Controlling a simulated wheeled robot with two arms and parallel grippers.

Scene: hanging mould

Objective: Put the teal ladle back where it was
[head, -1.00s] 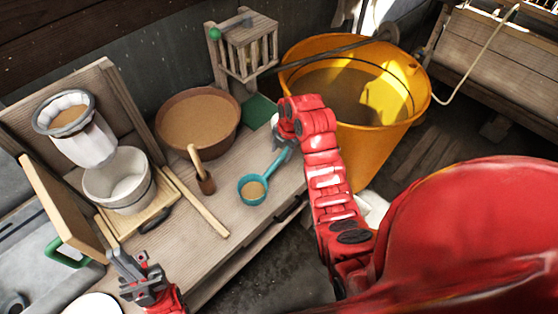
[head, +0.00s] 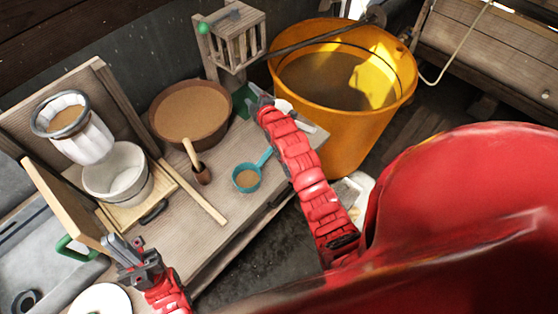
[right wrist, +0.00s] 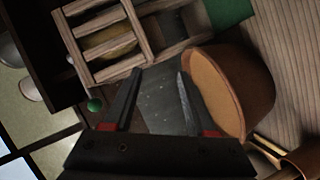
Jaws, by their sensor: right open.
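The teal ladle (head: 247,178) lies on the wooden bench (head: 235,215), right of a small brown wooden cup, with its handle pointing up and right. Its bowl shows a tan inside. My right gripper (head: 259,97) is open and apart from the ladle, beyond its handle end, near the slatted wooden cage. In the right wrist view its two fingers (right wrist: 155,85) are spread with nothing between them, and the ladle is not seen there. My left gripper (head: 122,246) is over the bench's near left end; its finger gap is unclear.
A brown bowl (head: 190,112) of tan liquid stands behind the ladle. The slatted cage (head: 238,40) is at the back, and a large yellow bucket (head: 345,130) stands right of the bench. A white pot (head: 118,172) and a wooden stick (head: 197,193) are to the left.

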